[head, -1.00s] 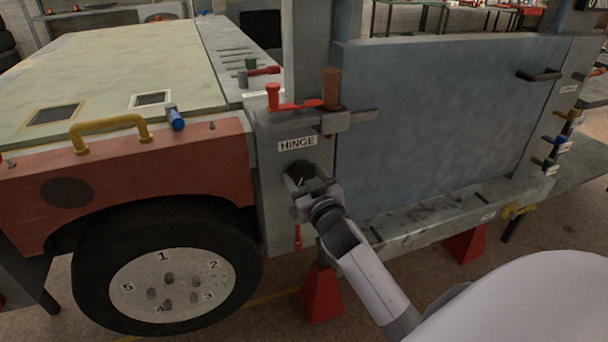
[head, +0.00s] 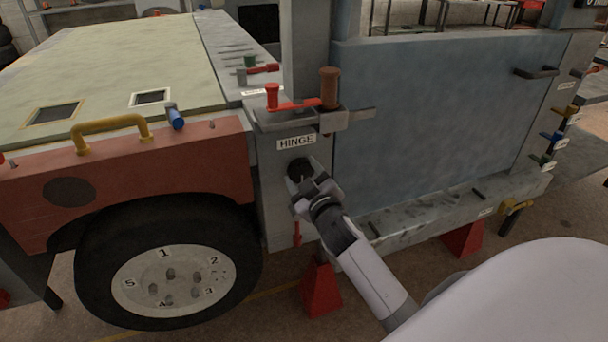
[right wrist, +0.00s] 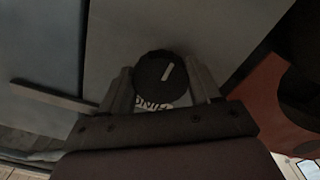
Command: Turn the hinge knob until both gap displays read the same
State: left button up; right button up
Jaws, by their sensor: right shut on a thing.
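The hinge knob (head: 300,168) is a round black knob on the grey pillar, just below the white HINGE label (head: 296,142). My right gripper (head: 310,184) reaches it from below right and is shut on it. In the right wrist view the knob (right wrist: 158,78) sits between the two fingers, and a white pointer line on its face is tilted. The label behind it is partly covered. I cannot make out either gap display in these views. My left gripper is not in view.
The blue-grey door panel (head: 430,110) stands right of the pillar, above a grey sill. A red lever (head: 300,105) and brown post are above the knob. The red fender (head: 130,165) and wheel (head: 170,270) are at left. A red stand (head: 320,290) is below.

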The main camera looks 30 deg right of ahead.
jog(key=shift+r, duration=0.1)
jog(key=o, duration=1.1)
jog(key=shift+w, duration=0.1)
jog(key=shift+c, duration=0.2)
jog(key=v, duration=0.7)
jog(key=s+a+f+g+y+p, duration=0.2)
jog(key=s+a+f, duration=0.2)
jog(key=s, duration=0.2)
jog(key=s+a+f+m+g+y+p, duration=0.1)
jog(key=s+a+f+g+y+p, duration=0.1)
jog(key=s, duration=0.5)
jog(key=s+a+f+g+y+p, duration=0.2)
jog(key=s+a+f+g+p, duration=0.1)
jog(key=s+a+f, duration=0.3)
jog(key=shift+s+a+f+m+y+p, duration=0.3)
jog(key=shift+s+a+p, duration=0.15)
jog(key=shift+a+p, duration=0.05)
